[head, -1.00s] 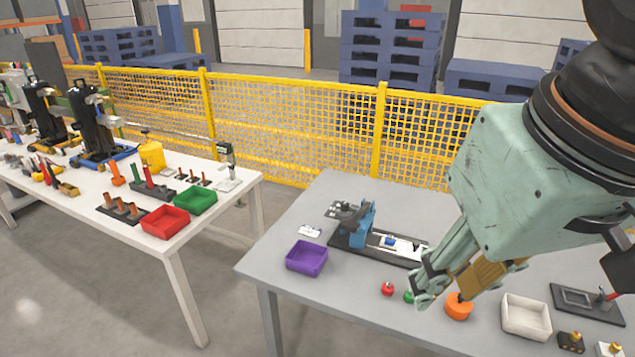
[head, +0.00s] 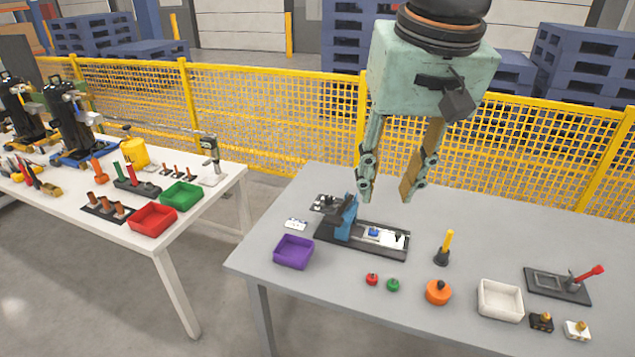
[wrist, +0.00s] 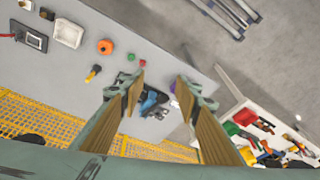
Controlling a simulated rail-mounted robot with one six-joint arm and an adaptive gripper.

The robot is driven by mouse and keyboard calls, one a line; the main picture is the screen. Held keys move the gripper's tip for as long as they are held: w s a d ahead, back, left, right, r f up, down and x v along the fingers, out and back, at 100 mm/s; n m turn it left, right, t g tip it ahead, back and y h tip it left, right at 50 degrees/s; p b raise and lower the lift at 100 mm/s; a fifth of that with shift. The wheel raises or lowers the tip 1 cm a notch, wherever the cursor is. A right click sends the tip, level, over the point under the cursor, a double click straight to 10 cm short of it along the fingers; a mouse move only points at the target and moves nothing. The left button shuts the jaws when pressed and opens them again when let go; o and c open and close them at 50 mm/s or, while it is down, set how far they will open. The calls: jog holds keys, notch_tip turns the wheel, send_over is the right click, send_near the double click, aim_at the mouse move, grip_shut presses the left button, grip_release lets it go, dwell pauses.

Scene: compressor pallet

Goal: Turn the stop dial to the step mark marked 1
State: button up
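My gripper (head: 387,196) is open and empty. It points down, high above the grey table, over the area of a blue clamp-like fixture (head: 345,222) on a dark base plate. The fixture carries a pale strip with a small blue block (head: 374,233). Behind and left of it is a grey plate with small dark parts (head: 327,203). I cannot tell which part is the stop dial, and no step mark or number is readable. In the wrist view, the blue fixture (wrist: 151,103) shows between the open fingers (wrist: 162,85), partly hidden by the left one.
On the grey table are a purple bin (head: 293,252), red (head: 372,279) and green (head: 393,285) knobs, an orange round part (head: 438,292), a yellow-handled tool (head: 446,247), a white tray (head: 500,300) and a red-lever fixture (head: 570,284). A yellow mesh fence (head: 270,110) stands behind.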

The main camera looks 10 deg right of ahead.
jog(key=w+r+m+p, duration=0.15)
jog(key=w+p, duration=0.25)
jog(key=w, duration=1)
jog(key=m+g+p, duration=0.3)
jog(key=m+p, duration=0.2)
jog(key=p, duration=0.8)
send_over(329, 197)
notch_tip(329, 197, down, 22)
jog(key=shift+w+a, duration=0.1)
jog(key=shift+f, duration=0.15)
jog(key=shift+f+p, duration=0.65)
jog(key=shift+f, duration=6.15)
jog(key=shift+c, duration=0.2)
jog(key=c, duration=0.8)
